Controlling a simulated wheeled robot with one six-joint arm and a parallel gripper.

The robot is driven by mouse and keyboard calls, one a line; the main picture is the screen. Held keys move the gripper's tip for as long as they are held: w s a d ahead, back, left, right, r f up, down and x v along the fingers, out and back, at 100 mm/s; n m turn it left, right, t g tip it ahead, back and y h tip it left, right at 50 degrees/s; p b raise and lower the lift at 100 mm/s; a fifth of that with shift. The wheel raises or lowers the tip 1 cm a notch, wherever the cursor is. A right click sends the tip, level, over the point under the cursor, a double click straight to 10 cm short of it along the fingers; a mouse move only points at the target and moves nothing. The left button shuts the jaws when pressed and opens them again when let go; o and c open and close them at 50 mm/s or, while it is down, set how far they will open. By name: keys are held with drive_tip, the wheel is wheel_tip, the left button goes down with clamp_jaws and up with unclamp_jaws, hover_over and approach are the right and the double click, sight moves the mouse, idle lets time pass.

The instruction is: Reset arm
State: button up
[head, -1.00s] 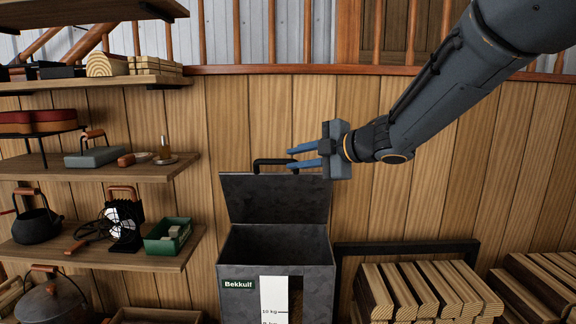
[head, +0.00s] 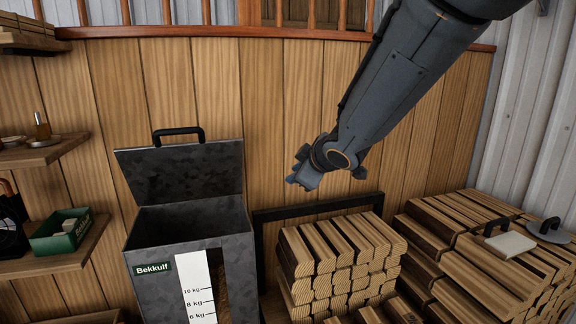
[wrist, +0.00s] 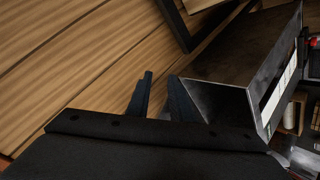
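My gripper (head: 303,180) hangs at the end of my arm in the head view, in front of the wooden plank wall and right of the metal bin. In the wrist view its two dark fingers (wrist: 160,98) stand apart with nothing between them. The metal bin (head: 200,245), marked "Bekkulf", stands below and left of it, with its lid (head: 185,172) raised and the handle on top. The bin also shows in the wrist view (wrist: 225,105), beyond the fingers.
Stacked briquettes (head: 335,245) sit right of the bin in a dark frame (head: 260,225). More stacks (head: 470,240) lie farther right, with a white board on top. Shelves (head: 50,260) with a green box (head: 62,232) are at the left. The wall above the stacks is clear.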

drive_tip(key=s+d+f+m+g+h+b, duration=0.1)
drive_tip(key=s+d+f+m+h, duration=0.25)
drive_tip(key=d+f, duration=0.4)
drive_tip(key=s+d+f+m+g+b, duration=0.1)
drive_tip(key=s+d+f+m+g, duration=0.1)
drive_tip(key=s+f, duration=0.3)
drive_tip(key=s+d+f+m+g+h+b, duration=0.1)
drive_tip(key=s+d+f+m+g, duration=0.2)
drive_tip(key=s, duration=0.8)
drive_tip(key=s+d+f+m+g+b, duration=0.1)
drive_tip(key=s+d+f+m+g, duration=0.2)
drive_tip(key=s+d+f+m, duration=0.2)
drive_tip(key=s+f, duration=0.1)
drive_tip(key=s, duration=0.2)
drive_tip(key=shift+d+f, duration=0.25)
drive_tip(key=shift+f, duration=0.05)
